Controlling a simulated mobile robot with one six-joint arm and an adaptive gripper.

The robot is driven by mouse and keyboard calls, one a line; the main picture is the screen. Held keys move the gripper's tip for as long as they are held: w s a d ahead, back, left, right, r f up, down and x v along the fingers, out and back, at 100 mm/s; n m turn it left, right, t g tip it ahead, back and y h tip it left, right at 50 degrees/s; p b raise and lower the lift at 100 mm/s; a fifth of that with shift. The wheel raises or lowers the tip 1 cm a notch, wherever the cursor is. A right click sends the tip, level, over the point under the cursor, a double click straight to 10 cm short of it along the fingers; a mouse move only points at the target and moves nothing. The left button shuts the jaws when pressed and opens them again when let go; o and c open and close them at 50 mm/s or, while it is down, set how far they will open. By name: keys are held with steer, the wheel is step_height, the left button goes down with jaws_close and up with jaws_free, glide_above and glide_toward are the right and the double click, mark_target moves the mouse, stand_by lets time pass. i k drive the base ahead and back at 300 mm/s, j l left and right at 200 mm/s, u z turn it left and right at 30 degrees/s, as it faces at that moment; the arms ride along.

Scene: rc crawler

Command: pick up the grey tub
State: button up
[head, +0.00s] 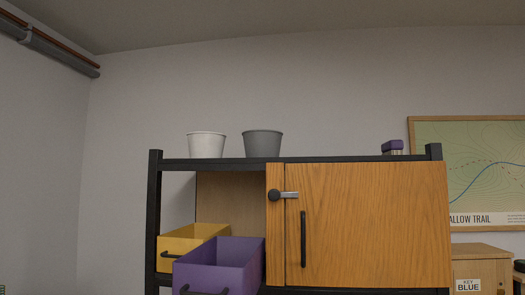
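The grey tub (262,144) stands upright on top of the black-framed shelf unit, left of its middle. A white tub (206,145) of similar shape stands just left of it, with a small gap between them. My gripper is not in the head view.
The shelf unit's top edge (340,158) is clear between the grey tub and a small purple-topped item (392,147). Below are a wooden door (370,225) with a latch and handle, and yellow (190,243) and purple (220,265) bins. A wooden box (478,268) stands at right.

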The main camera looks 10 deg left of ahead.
mark_target(258, 143)
steer(key=i+j+z, duration=0.15)
steer(key=j, duration=0.2)
steer(key=i+j+z, duration=0.1)
steer(key=j, duration=0.3)
steer(key=i+j+z, duration=0.15)
steer(key=j, duration=0.25)
